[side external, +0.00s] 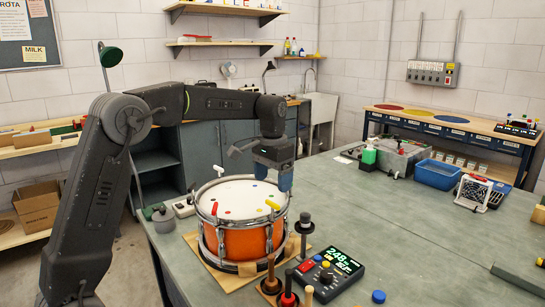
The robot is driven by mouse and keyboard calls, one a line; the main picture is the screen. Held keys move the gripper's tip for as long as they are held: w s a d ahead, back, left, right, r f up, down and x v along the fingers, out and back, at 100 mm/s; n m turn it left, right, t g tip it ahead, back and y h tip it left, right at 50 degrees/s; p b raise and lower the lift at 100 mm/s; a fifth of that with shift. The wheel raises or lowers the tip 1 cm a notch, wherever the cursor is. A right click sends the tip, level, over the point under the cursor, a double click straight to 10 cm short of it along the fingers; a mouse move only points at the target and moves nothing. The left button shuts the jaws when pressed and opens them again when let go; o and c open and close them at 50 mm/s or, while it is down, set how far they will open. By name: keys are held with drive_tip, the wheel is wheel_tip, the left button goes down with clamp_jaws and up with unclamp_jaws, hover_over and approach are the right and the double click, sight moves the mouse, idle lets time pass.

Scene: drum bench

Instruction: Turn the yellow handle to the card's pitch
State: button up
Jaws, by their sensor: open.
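The orange drum (247,243) with a white head (237,193) stands on a wooden board on the bench. The yellow handle (272,205) sticks up at the right of the drum's rim. My gripper (275,181) is open, pointing down above the back right part of the rim. It is apart from the yellow handle, behind and above it. A dark meter (330,272) with a lit screen (342,261) lies right of the drum; its green number looks like 248, small print unreadable. I cannot make out a card with a pitch.
A white handle (219,170) and a red handle (215,209) are also on the rim. A dark upright stand (303,225) is close right of the drum. Mallets (288,290) stand in front. A blue cap (378,296) lies nearby. The bench's middle right is clear.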

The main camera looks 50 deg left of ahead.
sight(273, 202)
wheel_tip(273, 202, up, 7)
drive_tip(key=shift+f, duration=0.2)
idle(0.4)
